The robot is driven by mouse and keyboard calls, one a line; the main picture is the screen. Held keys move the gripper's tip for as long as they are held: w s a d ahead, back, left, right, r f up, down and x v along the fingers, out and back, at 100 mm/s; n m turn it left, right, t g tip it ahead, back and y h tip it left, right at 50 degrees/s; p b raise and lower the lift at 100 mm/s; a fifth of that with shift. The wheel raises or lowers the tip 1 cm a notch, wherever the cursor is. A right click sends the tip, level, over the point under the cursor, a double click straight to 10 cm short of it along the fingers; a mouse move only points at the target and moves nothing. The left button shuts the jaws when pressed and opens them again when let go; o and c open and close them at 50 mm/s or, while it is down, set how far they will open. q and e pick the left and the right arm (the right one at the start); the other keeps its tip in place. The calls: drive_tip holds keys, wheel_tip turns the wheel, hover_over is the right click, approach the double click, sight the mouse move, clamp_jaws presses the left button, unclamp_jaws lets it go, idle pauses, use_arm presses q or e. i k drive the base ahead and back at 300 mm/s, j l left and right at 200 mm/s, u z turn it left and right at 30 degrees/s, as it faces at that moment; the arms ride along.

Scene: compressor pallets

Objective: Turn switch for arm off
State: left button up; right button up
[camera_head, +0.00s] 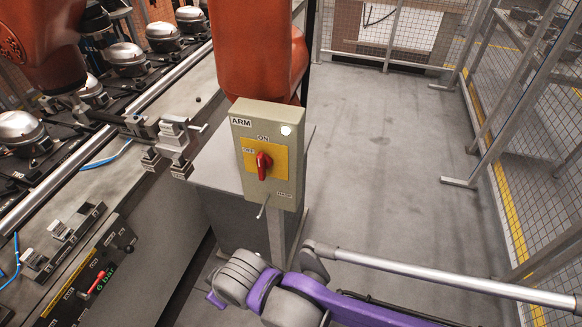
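The grey-green switch box labelled ARM (241,187) stands upright on a post near the middle of the view. Its yellow plate (279,160) reads ON at the top and OFF at the left. The red rotary knob (263,166) on the plate looks about vertical, towards ON. A whitish round lamp or button (286,130) sits at the box's upper right. Nothing touches the knob. Purple and grey links of my arm show below the box, apart from it. I can make out no gripper fingers of either arm.
A conveyor with silver-domed compressors (125,59) runs along the left. An orange robot arm (255,50) stands behind the box. A control panel with a red lever (100,282) is at the lower left. Mesh fencing (520,100) bounds the right; the floor between is clear.

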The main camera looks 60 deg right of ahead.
sight(264, 162)
drive_tip(key=z, duration=1.7)
drive_tip(key=j+z, duration=0.15)
drive_tip(key=z, duration=0.15)
drive_tip(key=i, duration=0.05)
